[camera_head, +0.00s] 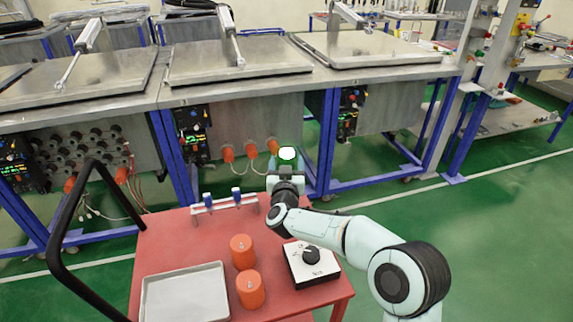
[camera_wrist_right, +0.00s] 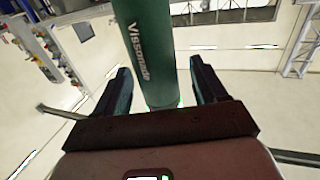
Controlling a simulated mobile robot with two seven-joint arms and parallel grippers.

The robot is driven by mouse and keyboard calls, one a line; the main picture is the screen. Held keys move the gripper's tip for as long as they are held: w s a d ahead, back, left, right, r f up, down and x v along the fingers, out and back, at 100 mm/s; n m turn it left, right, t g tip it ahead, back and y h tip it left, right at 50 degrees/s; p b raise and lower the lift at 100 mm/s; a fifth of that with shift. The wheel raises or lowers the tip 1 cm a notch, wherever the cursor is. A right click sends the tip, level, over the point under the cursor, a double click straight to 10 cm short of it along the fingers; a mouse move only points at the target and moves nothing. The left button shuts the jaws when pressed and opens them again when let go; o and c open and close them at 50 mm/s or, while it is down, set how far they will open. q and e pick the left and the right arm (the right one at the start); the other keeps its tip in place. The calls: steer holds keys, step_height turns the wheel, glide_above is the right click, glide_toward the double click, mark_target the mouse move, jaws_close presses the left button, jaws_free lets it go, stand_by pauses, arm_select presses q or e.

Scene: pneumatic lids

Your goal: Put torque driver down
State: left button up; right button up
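The torque driver (camera_wrist_right: 152,50) is a green cylinder with white lettering. In the head view the driver (camera_head: 287,153) shows as a white round end with a green rim. My right gripper (camera_head: 286,168) holds it in the air beyond the red cart's far edge. The lower part of the driver is hidden by the gripper. A small rack (camera_head: 224,204) with blue-topped tools stands at the cart's back edge, left of the gripper. My left gripper is out of view.
The red cart (camera_head: 188,250) carries a metal tray (camera_head: 186,293), two orange cylinders (camera_head: 242,251) (camera_head: 250,289) and a black-knobbed box (camera_head: 311,262). A black handle (camera_head: 62,225) rises at its left. Workbenches with metal lids (camera_head: 238,62) stand behind. Green floor is free at right.

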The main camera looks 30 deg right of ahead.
steer(key=v, duration=1.2)
stand_by(0.5)
